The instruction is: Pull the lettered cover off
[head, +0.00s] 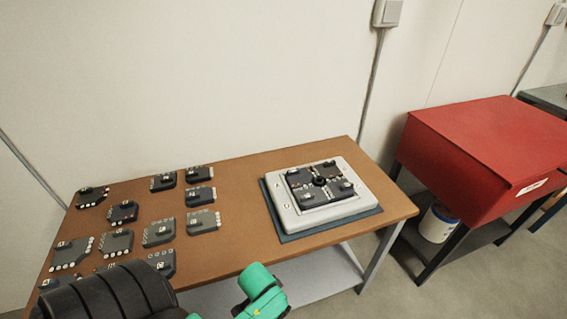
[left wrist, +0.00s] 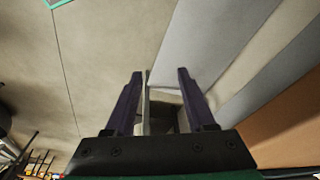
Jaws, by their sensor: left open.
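A pale grey square cover frame (head: 277,193) with small dark marks on its rim sits on a dark blue-grey mat (head: 290,237) at the right of the brown table. The marks are too small to read. Several dark modules (head: 299,178) sit inside the frame around a black round piece (head: 320,181). My left gripper shows in the left wrist view (left wrist: 158,76), open, with nothing between its two dark fingers; it points toward floor and pale surfaces, away from the cover. Its fingers do not show in the head view. My right gripper is not in view.
Several loose dark modules (head: 159,232) lie in rows on the left of the brown table (head: 240,235). A red cabinet (head: 490,150) on dark legs stands at the right, with a white bucket (head: 438,224) beneath. The tabletop between modules and mat is clear.

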